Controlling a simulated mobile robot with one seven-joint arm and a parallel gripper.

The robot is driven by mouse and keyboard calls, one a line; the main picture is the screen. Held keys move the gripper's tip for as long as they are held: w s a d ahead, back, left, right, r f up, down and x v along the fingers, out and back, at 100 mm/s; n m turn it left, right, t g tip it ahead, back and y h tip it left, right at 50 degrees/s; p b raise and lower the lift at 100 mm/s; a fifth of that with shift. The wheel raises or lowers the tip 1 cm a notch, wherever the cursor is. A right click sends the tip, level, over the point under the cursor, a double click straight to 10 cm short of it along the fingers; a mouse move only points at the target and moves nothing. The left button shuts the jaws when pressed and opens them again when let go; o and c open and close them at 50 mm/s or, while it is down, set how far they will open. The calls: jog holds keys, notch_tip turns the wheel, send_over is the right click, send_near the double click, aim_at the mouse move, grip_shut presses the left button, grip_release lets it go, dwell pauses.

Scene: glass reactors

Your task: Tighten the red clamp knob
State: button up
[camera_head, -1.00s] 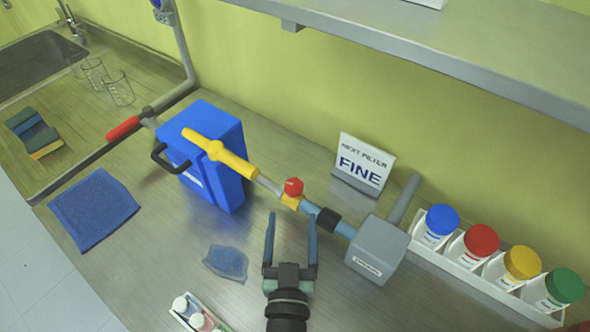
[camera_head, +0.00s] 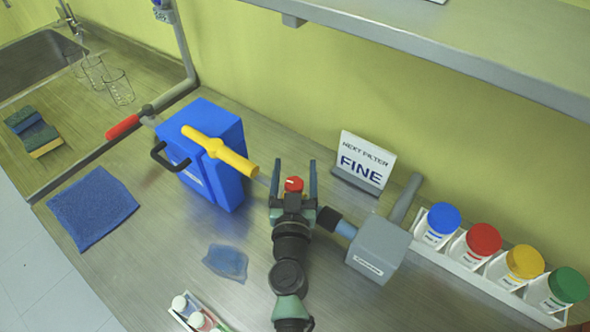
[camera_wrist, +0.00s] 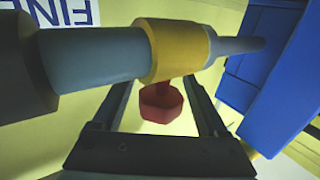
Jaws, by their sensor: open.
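The red clamp knob (camera_head: 294,184) shows between the two fingers of my gripper (camera_head: 294,178) in the head view. In the wrist view the knob (camera_wrist: 161,103) is a faceted red head on a short stem, joined to a yellow clamp collar (camera_wrist: 176,50) around a grey-blue pipe (camera_wrist: 95,54). My gripper (camera_wrist: 163,110) is open, with one finger on each side of the knob and a gap visible on both sides. In the head view my gripper hides the collar and the middle of the pipe.
A grey box (camera_head: 378,250) joins the pipe at right. A sign reading FINE (camera_head: 364,163) stands behind. A row of coloured-lid jars (camera_head: 482,242) is further right.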

grip_shut()
dwell(0.4)
